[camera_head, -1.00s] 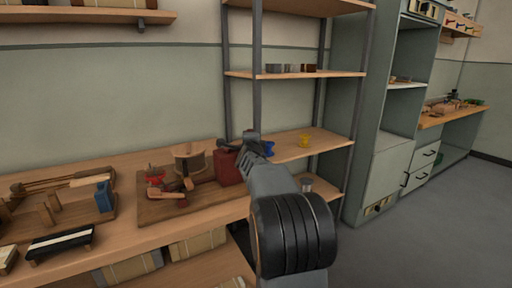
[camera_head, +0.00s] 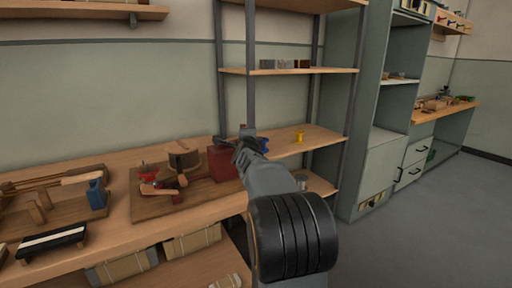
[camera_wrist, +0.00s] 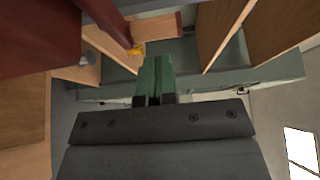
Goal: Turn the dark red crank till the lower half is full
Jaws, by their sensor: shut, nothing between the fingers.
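A wooden board (camera_head: 205,194) on the bench bears a round wooden drum (camera_head: 184,148), a dark red block (camera_head: 222,165) and a small dark red arm (camera_head: 183,180) at the drum's front that looks like the crank. A light wooden piece (camera_head: 160,190) and a bright red part (camera_head: 147,169) are beside it. My gripper (camera_head: 243,143) is above and behind the dark red block, apart from the crank. In the wrist view its green fingers (camera_wrist: 155,76) are together and empty, with a dark red surface (camera_wrist: 40,35) close at upper left. The lower half's fill is too small to tell.
A shelf rack (camera_head: 290,70) stands behind, with a yellow spool (camera_head: 298,136) and a blue item (camera_head: 263,144) on one shelf. Left on the bench are another wooden rig (camera_head: 45,200) and a black-topped brush-like block (camera_head: 52,240). Floor at right is clear.

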